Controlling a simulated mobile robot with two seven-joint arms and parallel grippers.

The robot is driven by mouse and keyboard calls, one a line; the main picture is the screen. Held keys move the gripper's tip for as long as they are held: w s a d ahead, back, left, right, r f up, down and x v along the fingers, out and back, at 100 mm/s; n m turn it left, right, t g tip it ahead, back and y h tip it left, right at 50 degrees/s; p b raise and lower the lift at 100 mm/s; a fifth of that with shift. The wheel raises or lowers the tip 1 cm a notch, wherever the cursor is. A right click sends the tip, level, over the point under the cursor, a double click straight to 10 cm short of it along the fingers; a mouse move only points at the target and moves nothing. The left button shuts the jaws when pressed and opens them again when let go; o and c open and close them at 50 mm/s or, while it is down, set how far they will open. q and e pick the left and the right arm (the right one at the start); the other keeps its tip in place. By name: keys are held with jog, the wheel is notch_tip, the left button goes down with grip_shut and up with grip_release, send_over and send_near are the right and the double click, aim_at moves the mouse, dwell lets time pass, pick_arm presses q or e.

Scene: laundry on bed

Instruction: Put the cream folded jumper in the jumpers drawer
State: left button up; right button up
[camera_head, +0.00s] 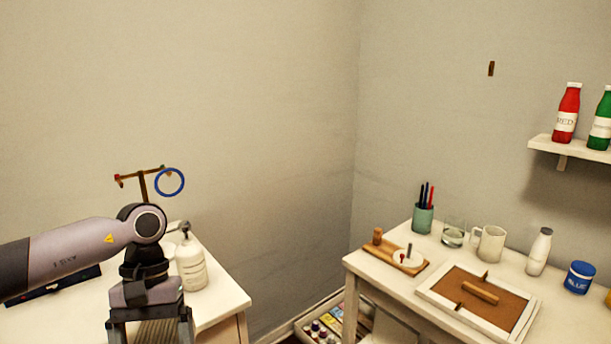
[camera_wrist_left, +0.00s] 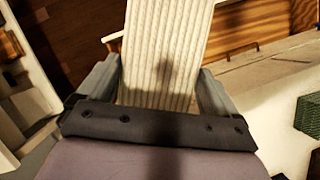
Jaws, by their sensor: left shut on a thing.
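The cream folded jumper (camera_wrist_left: 165,50), with a ribbed knit, is between the two fingers of my left gripper in the left wrist view. My left gripper (camera_head: 152,328) is at the bottom left of the head view, pointing down and shut on the jumper. A small ribbed part of the jumper (camera_head: 157,333) shows between the fingers there; the rest is cut off by the frame edge. My right gripper is not in view. I cannot make out a drawer marked for jumpers in either view.
A white-topped unit with a pump bottle (camera_head: 191,265) and a stand with a blue ring (camera_head: 169,182) is beside my left arm. A desk at right holds a tray (camera_head: 428,291), mug (camera_head: 488,243) and bottles. An open container (camera_head: 297,328) with small items is low between them.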

aim_at(144, 338)
pick_arm(q)
jog(key=shift+s+d+f+m+y, duration=0.15)
jog(key=shift+s+d+f+m, duration=0.15)
jog(key=shift+s+m, duration=0.15)
jog(key=shift+s+d+f+m+y, duration=0.1)
jog(key=shift+s+d+f+m, duration=0.05)
jog(key=shift+s+f+m, duration=0.3)
jog(key=shift+s+d+f+m+y, duration=0.15)
jog(key=shift+s+d+m, duration=0.15)
jog(key=shift+s, duration=0.25)
jog(key=shift+f, duration=0.1)
jog(key=shift+a, duration=0.1)
